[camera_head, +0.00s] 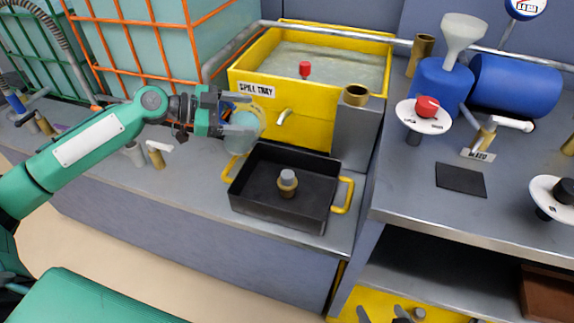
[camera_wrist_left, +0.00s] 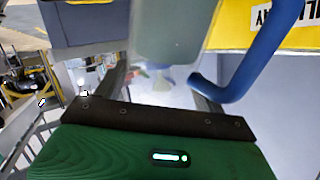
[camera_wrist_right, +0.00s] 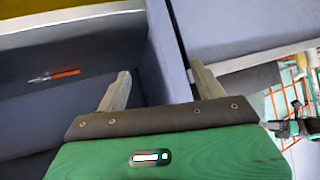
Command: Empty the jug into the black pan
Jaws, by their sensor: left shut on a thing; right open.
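The jug (camera_head: 243,132) is translucent and pale blue-green, at the back left corner of the black pan (camera_head: 275,213). My left gripper (camera_head: 240,112) is shut on the jug and partly hides it; I cannot tell exactly how far it is tilted. In the left wrist view the jug (camera_wrist_left: 170,32) and its blue handle (camera_wrist_left: 250,65) show close up at the fingers. The pan has yellow side handles and stands on the counter, with a grey-capped brass fitting (camera_head: 287,183) in its middle. My right gripper (camera_wrist_right: 162,88) is open and empty, low in front of the grey bench.
A yellow spill tray (camera_head: 300,125) with liquid and a small spout stands behind the pan. A grey post with a brass top (camera_head: 355,96) is at its right. Caged tanks (camera_head: 130,40) stand back left. The right bench holds a blue tank (camera_head: 515,85) and valves.

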